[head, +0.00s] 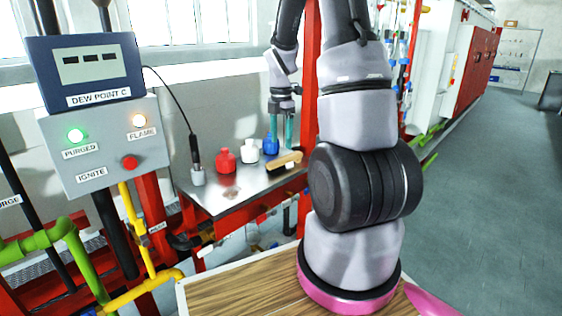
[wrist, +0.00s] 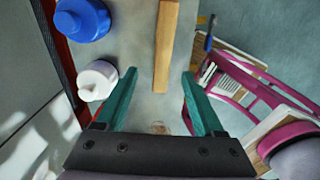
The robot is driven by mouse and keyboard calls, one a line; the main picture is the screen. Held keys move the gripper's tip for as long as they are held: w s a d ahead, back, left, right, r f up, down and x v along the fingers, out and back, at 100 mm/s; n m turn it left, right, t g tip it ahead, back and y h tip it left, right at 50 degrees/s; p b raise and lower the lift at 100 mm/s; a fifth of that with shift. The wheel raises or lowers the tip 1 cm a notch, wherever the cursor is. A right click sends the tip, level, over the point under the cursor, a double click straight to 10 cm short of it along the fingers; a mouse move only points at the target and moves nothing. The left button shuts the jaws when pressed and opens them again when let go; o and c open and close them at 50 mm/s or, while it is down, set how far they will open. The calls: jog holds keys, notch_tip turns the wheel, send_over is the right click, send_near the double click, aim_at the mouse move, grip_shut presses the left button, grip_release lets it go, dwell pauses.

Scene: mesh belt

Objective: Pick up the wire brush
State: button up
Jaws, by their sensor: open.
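The wire brush (head: 284,163) lies on the metal shelf with its wooden back up and dark bristles below, near the shelf's right end. In the wrist view only its long wooden back (wrist: 166,45) shows, running up past the top edge. My gripper (head: 281,143) has teal fingers pointing down and stands just above the brush in the head view. In the wrist view my gripper (wrist: 158,75) is open and empty. The brush's near end lies between the fingertips, with a gap on each side.
On the metal shelf (head: 228,200) stand a red bottle (head: 225,161), a white bottle (head: 250,152) and a blue bottle (head: 270,145), left of the brush. The white bottle (wrist: 97,81) is close to my left finger. A probe pot (head: 198,176) stands further left.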

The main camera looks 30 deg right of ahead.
aim_at(282, 158)
jog(key=f, duration=0.7)
jog(key=shift+s+f, duration=0.2)
jog(key=shift+f, duration=0.15)
grip_shut()
